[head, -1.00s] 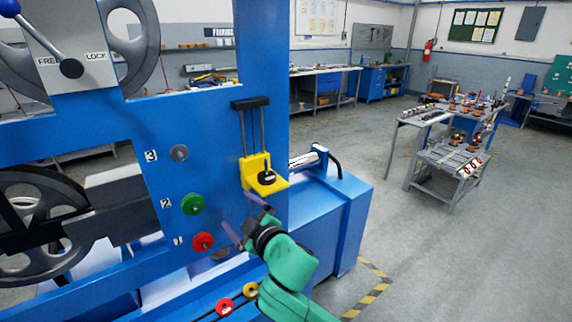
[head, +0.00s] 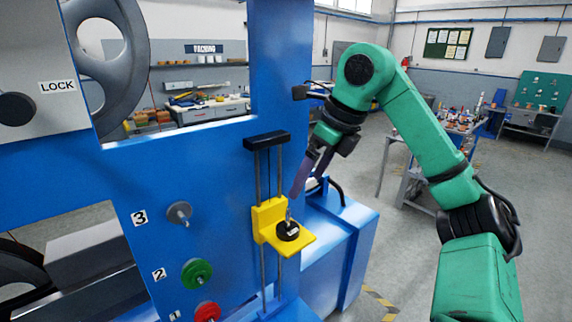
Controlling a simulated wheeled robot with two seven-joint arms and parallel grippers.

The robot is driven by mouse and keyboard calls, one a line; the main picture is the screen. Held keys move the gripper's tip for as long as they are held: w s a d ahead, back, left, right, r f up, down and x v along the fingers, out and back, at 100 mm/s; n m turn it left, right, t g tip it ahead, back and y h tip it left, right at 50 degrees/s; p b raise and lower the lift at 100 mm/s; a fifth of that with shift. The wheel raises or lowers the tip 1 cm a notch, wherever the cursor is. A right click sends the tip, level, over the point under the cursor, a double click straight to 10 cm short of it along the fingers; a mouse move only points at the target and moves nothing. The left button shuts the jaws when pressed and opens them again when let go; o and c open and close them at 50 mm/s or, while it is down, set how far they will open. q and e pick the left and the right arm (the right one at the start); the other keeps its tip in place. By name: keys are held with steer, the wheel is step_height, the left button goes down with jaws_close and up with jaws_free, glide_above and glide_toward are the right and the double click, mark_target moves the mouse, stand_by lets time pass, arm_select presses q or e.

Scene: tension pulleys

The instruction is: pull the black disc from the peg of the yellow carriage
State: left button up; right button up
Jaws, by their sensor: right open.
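The yellow carriage (head: 268,218) sits on two vertical rods on the front of the blue machine. The black disc (head: 288,232) lies on the carriage's ledge, around its short upright peg (head: 288,213). My right gripper (head: 299,190) points down from above, with its fingertips just above the peg and the disc. It is open and holds nothing. One finger partly overlaps the view of the peg, so I cannot tell whether they touch. My left gripper is not in view.
Left of the carriage, a grey peg numbered 3 (head: 179,213), a green disc (head: 197,273) and a red disc (head: 207,312) sit on the blue panel (head: 120,185). A black block (head: 266,140) caps the rods.

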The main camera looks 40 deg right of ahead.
steer(key=f, duration=0.1)
steer(key=b, duration=0.4)
glide_toward(290, 229)
steer(key=s+f, duration=0.1)
steer(key=f, duration=0.1)
steer(key=w+f, duration=0.3)
steer(key=shift+w+f, duration=0.1)
steer(key=shift+f, duration=0.3)
steer(key=shift+x, duration=1.05)
steer(key=shift+a, duration=0.2)
steer(key=shift+r, duration=0.1)
steer(key=c, duration=1.3)
jaws_close()
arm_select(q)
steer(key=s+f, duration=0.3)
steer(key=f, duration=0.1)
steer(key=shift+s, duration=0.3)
arm_select(e)
steer(key=shift+r, duration=0.1)
